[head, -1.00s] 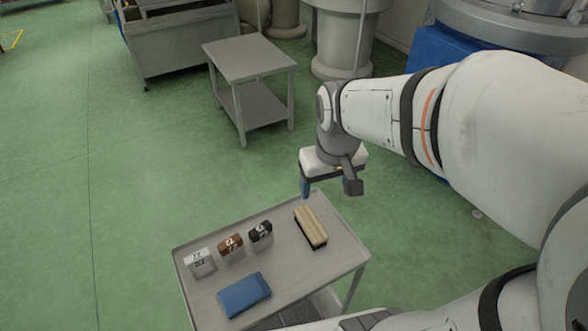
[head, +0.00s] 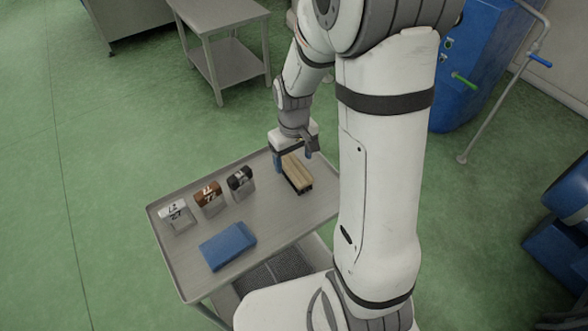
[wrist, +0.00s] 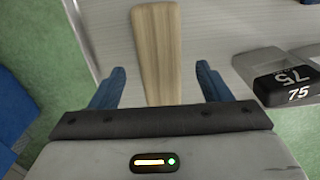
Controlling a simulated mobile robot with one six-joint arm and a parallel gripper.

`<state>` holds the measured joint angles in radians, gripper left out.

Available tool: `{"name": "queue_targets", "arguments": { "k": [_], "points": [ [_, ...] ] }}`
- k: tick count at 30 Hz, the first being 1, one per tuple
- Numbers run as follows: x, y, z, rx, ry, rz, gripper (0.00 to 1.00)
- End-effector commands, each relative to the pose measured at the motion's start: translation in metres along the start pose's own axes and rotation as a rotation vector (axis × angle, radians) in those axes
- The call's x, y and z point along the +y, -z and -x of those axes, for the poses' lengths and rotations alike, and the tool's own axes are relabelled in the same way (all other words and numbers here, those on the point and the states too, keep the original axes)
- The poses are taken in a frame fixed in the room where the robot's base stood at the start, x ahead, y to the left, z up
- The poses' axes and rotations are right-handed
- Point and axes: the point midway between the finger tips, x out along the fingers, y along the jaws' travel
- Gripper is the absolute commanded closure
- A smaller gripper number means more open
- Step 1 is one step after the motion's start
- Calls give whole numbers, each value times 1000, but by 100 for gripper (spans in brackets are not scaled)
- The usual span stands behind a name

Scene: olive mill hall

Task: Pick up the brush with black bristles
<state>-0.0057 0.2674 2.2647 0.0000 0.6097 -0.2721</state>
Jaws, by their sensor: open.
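The brush (head: 298,176) has a pale wooden back and a dark underside where its bristles are. It lies wood side up at the far right of the grey trolley top (head: 262,212). My gripper (head: 294,158) is open and empty above the brush's far end. In the wrist view the wooden back (wrist: 157,45) runs lengthwise between the two blue fingers of my gripper (wrist: 158,78), with a gap on both sides. I cannot tell the exact height above it. The bristles are hidden in the wrist view.
Left of the brush stand a black-topped block (head: 241,183), a brown-topped block (head: 209,198) and a white block (head: 174,214). The black one shows in the wrist view (wrist: 283,85), marked 75. A blue pad (head: 228,246) lies nearer. A steel table (head: 225,30) stands behind.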

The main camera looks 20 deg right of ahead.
Motion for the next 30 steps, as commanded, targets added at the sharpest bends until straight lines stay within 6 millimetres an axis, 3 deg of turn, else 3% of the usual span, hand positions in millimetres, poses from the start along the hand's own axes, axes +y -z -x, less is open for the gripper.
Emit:
{"name": "queue_targets", "arguments": {
  "k": [5,13,30],
  "points": [
    [0,0,-20,-2,0,0,29],
    [0,0,-22,0,0,1,30],
    [-1,0,-22,0,0,2,77]
  ]
}}
